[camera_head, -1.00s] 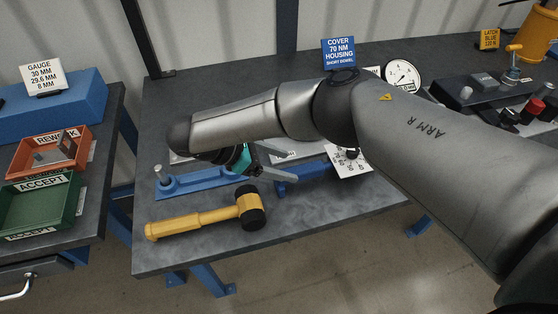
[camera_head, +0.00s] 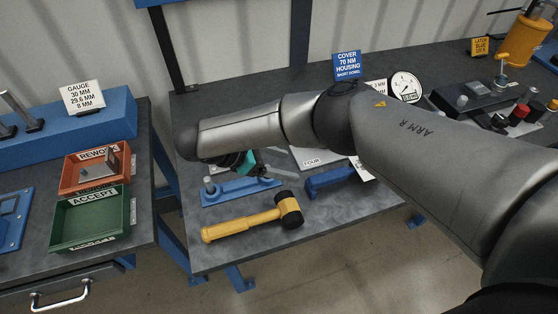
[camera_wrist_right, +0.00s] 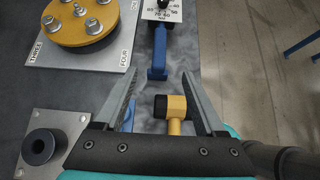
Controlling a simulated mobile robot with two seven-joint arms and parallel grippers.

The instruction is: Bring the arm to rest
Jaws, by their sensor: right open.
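My right arm (camera_head: 430,125), marked ARM R, reaches across the bench from the right. Its right gripper (camera_wrist_right: 160,95) is open and empty in the wrist view, with its two fingers spread above the bench. A yellow mallet with a black-faced head (camera_head: 255,219) lies on the bench in front. Its head also shows in the wrist view (camera_wrist_right: 176,107), between and beyond the fingers, apart from them. My left gripper is not in view.
A blue tool with a scale (camera_head: 328,181) and a blue bracket (camera_head: 238,190) lie near the gripper. A yellow disc (camera_wrist_right: 82,20) sits on a plate. A dial gauge (camera_head: 405,86) stands behind. Orange (camera_head: 68,185) and green (camera_head: 125,213) trays sit on the left bench.

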